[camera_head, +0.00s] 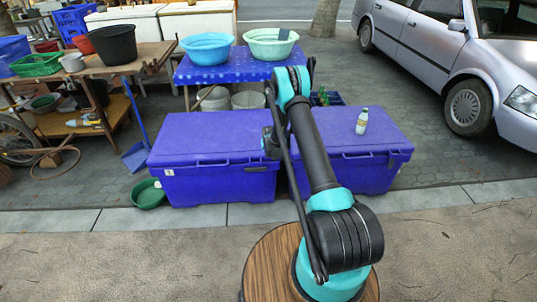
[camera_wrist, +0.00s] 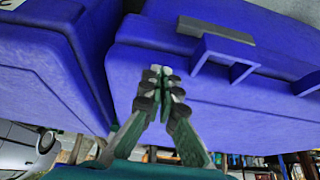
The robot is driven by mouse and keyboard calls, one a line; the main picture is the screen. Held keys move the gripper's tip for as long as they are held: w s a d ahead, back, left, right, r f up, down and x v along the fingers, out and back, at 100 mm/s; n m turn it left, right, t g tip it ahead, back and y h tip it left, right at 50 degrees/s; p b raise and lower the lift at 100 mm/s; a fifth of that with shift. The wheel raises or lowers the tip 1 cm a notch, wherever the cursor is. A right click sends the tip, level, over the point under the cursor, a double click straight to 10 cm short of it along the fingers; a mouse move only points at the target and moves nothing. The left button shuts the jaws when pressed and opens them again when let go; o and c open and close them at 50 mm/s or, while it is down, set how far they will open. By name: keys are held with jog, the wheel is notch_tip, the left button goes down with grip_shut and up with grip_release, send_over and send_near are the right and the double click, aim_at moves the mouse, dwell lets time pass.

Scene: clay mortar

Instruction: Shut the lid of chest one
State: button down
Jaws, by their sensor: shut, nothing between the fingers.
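Chest one (camera_head: 215,185) is the blue chest at left in the head view, with a small white "1" label on its front. Its lid (camera_head: 205,138) looks down, flat on the body. My gripper (camera_head: 271,145) is at the chest's right front edge, partly hidden by my arm. In the wrist view, which looks upside down, my gripper (camera_wrist: 160,72) has its fingertips together, with nothing between them. They overlap the blue chest (camera_wrist: 195,90) with a handle; I cannot tell whether they touch it.
A second blue chest (camera_head: 385,170) stands close to the right, with a bottle (camera_head: 362,121) on its lid. A blue-covered table (camera_head: 240,65) with basins is behind. A green bowl (camera_head: 148,194) lies at left. A car (camera_head: 455,50) is at right.

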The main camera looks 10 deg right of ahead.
jog(key=shift+s+f, duration=0.25)
jog(key=shift+f, duration=0.1)
jog(key=v, duration=1.3)
jog(key=shift+s, duration=0.5)
